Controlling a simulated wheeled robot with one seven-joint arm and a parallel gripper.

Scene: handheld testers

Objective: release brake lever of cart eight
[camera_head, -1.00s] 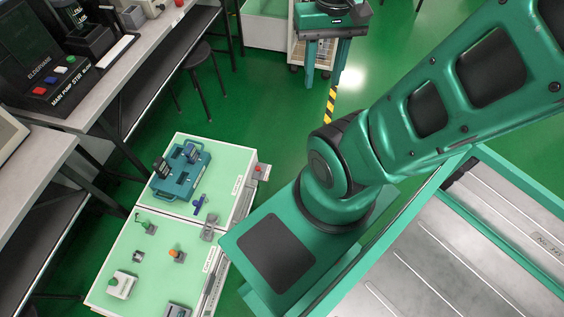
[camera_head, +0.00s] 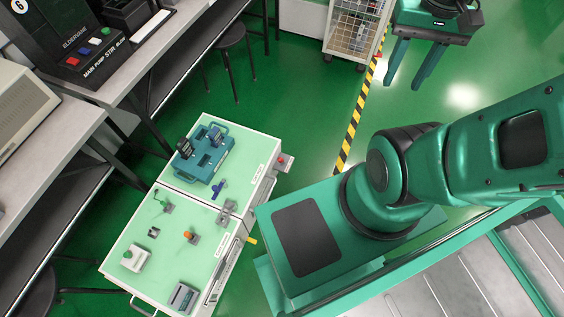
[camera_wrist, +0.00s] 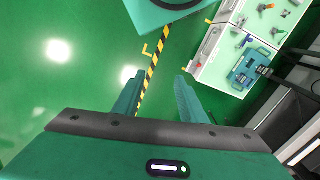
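A cart (camera_head: 165,262) with a pale green top in two panels stands at lower centre in the head view. It also shows at the upper right of the wrist view (camera_wrist: 225,70). Its labels are too small to read, so I cannot tell whether it is cart eight. A small yellow part (camera_head: 252,241) shows low at its right side, possibly a lever. My gripper (camera_wrist: 158,78) is open and empty above the green floor, away from the cart.
On the cart are a blue fixture (camera_head: 204,155), several small testers and a red knob (camera_head: 281,161) at the edge. Benches (camera_head: 75,140) and a stool (camera_head: 229,38) stand left. A wire cart (camera_head: 350,35) is at the back.

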